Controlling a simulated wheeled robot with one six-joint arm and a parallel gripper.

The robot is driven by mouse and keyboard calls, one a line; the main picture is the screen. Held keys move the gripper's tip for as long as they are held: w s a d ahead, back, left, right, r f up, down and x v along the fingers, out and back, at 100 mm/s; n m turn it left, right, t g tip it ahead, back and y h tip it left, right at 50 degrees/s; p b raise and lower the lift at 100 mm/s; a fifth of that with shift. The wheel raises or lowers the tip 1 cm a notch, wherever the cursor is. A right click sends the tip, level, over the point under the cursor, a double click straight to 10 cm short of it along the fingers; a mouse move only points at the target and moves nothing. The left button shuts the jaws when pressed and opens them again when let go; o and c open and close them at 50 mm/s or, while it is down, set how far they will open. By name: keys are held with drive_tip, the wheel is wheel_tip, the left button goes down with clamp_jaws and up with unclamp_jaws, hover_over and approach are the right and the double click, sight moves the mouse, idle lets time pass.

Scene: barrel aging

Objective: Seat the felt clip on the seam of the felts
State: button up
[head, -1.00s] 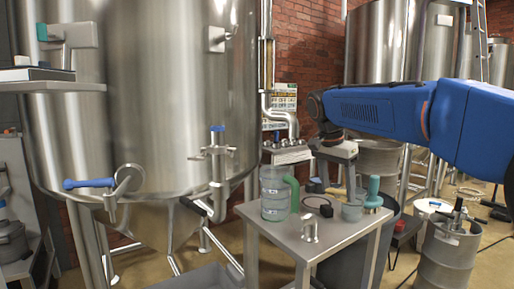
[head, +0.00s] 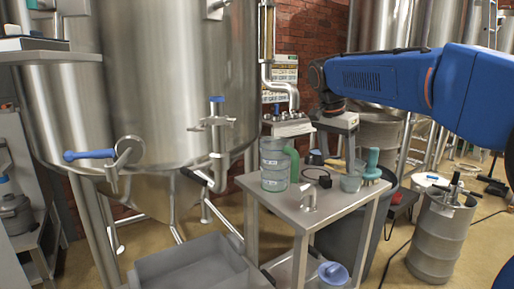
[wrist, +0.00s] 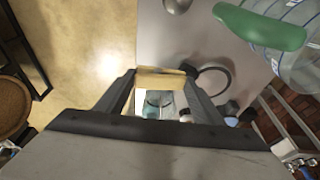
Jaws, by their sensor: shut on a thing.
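In the wrist view my gripper (wrist: 160,88) is shut on a tan piece (wrist: 160,77) that spans its two fingertips. It looks like the felt clip, but I cannot be sure. A clear cup (head: 350,183) stands just below and in front of the gripper in the head view.
On the steel table (head: 325,212) stand a clear jug (head: 274,165) with a green handle, a dark ring (head: 318,178), a small metal fitting (head: 309,198) and a teal-handled tool (head: 372,165). A big steel tank (head: 165,80) is at left, a keg (head: 440,235) at right.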

drive_tip(key=shift+f, duration=4.8)
drive_tip(key=shift+f, duration=0.2)
drive_tip(key=o, duration=1)
drive_tip(key=v, duration=1.7)
drive_tip(key=shift+w+a+r, duration=0.1)
drive_tip(key=shift+a+r, duration=0.05)
drive_tip(key=shift+a, duration=0.3)
